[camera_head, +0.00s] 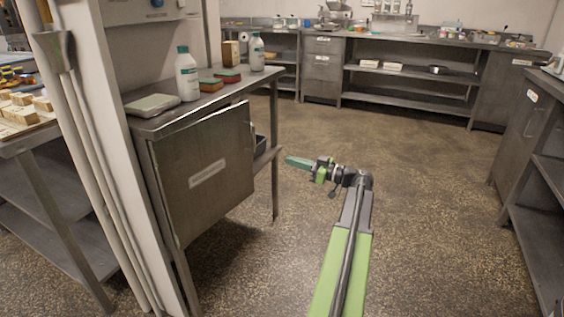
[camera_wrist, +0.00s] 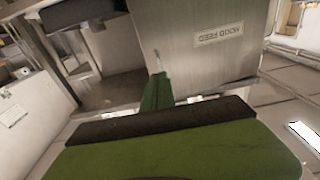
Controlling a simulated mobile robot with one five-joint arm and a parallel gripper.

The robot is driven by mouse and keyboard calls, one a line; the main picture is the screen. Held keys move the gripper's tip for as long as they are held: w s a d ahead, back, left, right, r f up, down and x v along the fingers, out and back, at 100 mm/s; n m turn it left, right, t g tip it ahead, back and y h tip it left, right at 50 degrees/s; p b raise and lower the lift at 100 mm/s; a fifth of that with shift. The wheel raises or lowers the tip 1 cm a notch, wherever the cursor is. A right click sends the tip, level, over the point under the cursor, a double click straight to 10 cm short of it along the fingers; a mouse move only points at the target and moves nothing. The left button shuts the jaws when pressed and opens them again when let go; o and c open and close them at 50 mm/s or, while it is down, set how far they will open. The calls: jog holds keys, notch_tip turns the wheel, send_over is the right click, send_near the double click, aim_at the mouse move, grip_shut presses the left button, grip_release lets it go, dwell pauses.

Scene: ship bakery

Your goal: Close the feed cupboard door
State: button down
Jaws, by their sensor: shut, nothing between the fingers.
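The feed cupboard door (camera_head: 208,165) is a grey metal panel with a white label, under the left steel counter. It stands ajar, its free right edge swung out from the cupboard. A slim handle (camera_head: 252,130) is near that edge. The door also shows in the wrist view (camera_wrist: 200,60), with a label ending in "FEED". My gripper (camera_head: 290,161) is to the right of the door's free edge, fingers pointing left, apparently apart from it. In the wrist view its green fingers (camera_wrist: 157,88) are together and empty, pointing towards the handle (camera_wrist: 156,60); contact cannot be told.
The counter (camera_head: 160,120) holds white bottles (camera_head: 187,75), sponges (camera_head: 211,85) and a folded cloth (camera_head: 152,105). A dark bin (camera_head: 260,143) sits on a shelf beside the door. A white post stands at the left. The floor (camera_head: 420,180) to the right is clear.

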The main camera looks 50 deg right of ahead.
send_near(248, 146)
jog(key=shift+w+a+r+p, duration=0.2)
jog(key=shift+w+a+p, duration=0.15)
jog(key=shift+w+a, duration=0.65)
jog(key=shift+s+a, duration=0.1)
jog(key=shift+s, duration=0.05)
jog(key=w+n+y, duration=0.1)
jog(key=w, duration=0.2)
jog(key=w+n+g+y, duration=0.1)
jog(key=w+y, duration=0.1)
jog(key=w, duration=0.1)
jog(key=shift+w, duration=0.4)
jog(key=shift+w+r, duration=0.1)
jog(key=shift+w, duration=0.1)
jog(key=b+v, duration=0.1)
jog(key=v, duration=1.3)
jog(key=shift+s, duration=0.35)
